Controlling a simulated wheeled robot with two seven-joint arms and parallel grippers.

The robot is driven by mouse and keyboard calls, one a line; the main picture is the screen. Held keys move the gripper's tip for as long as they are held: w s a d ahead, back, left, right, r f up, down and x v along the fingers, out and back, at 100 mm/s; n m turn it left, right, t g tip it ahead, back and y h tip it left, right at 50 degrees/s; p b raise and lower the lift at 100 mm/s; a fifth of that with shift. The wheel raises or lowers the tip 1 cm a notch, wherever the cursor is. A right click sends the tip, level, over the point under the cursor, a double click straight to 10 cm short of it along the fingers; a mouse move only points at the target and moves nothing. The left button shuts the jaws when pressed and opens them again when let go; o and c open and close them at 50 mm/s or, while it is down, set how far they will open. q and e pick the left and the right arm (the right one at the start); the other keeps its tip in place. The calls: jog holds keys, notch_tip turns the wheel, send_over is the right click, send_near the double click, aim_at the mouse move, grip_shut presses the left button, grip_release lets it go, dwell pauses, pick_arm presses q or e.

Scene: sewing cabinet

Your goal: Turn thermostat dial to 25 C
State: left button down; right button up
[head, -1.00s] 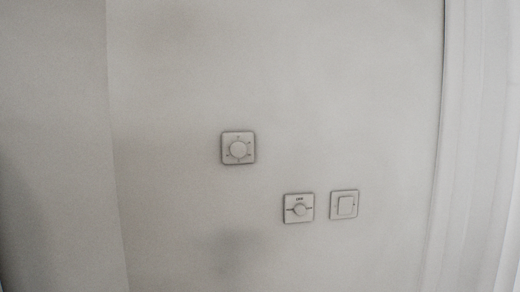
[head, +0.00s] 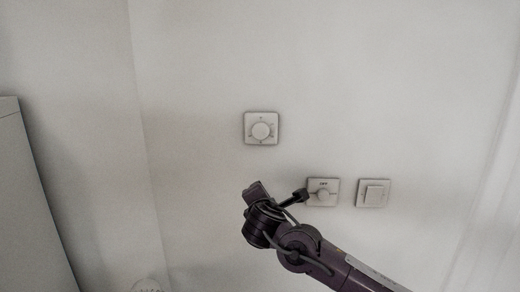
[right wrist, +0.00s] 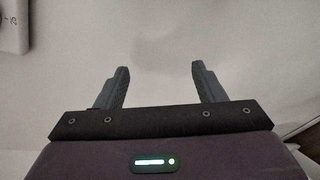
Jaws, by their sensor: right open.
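The thermostat (head: 247,130) is a square white plate on the wall with a round white dial (head: 261,130) and small marks around it, too small to read in the head view. My left gripper is not in view.
A pale cabinet (head: 25,200) stands at the left. The wall around the thermostat is clear.

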aim_at(261, 132)
jog(key=s+a+r+n+t+h+p, duration=0.1)
jog(key=s+r+n+t, duration=0.15)
jog(key=r, duration=0.55)
jog(key=s+a+r+n+t+p, duration=0.1)
jog(key=s+r+n, duration=0.15)
jog(key=r, duration=0.55)
jog(key=w+p, duration=0.1)
jog(key=w, duration=0.1)
jog(key=w+p, duration=0.1)
jog(key=w, duration=0.1)
jog(key=w+d+r+p, duration=0.1)
jog(key=shift+w, duration=0.4)
jog(key=shift+w+f, duration=0.25)
jog(key=shift+w, duration=0.45)
